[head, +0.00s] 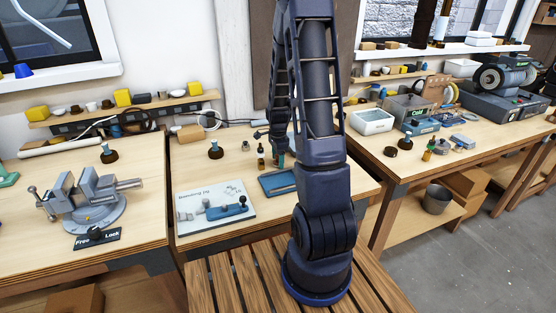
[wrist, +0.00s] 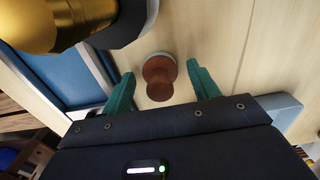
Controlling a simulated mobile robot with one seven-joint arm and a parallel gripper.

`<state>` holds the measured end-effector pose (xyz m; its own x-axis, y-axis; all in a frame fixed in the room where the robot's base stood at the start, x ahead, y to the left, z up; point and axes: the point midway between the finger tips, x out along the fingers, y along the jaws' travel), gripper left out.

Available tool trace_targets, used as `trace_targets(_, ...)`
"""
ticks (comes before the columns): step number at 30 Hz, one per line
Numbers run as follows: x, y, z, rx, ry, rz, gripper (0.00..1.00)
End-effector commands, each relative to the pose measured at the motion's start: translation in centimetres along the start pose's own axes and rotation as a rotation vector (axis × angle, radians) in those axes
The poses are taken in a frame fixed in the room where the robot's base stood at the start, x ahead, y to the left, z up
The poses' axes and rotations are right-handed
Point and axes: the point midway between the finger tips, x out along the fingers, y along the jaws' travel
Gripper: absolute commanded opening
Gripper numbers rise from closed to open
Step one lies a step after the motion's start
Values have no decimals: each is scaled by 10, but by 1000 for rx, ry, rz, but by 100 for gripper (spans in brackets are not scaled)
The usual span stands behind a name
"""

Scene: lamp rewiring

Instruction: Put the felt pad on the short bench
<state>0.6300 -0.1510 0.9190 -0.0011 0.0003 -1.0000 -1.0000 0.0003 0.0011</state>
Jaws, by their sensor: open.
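My gripper (wrist: 160,72) is open, its two green fingers on either side of a reddish-brown round knob (wrist: 159,78). The knob stands on a pale grey disc (wrist: 153,56); this may be the felt pad, but I cannot be sure. The fingers look apart from the knob. In the head view my gripper (head: 281,158) is low over the back of the middle bench (head: 300,222), partly hidden by my arm. I cannot tell for certain which surface is the short bench.
A blue tray (head: 278,183) and a white bending jig board (head: 214,207) lie on the middle bench. A large gold cylinder (wrist: 60,20) stands close by in the wrist view. A vise (head: 90,200) is on the left bench. The right bench (head: 400,165) holds tools and boxes.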

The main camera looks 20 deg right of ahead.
Motion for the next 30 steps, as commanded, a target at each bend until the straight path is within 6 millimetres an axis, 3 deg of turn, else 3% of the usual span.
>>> trace_targets(18, -97, -1, 0, 0, 0, -5, 60)
trace_targets(30, -135, 8, 5, -66, -1, -23, 60)
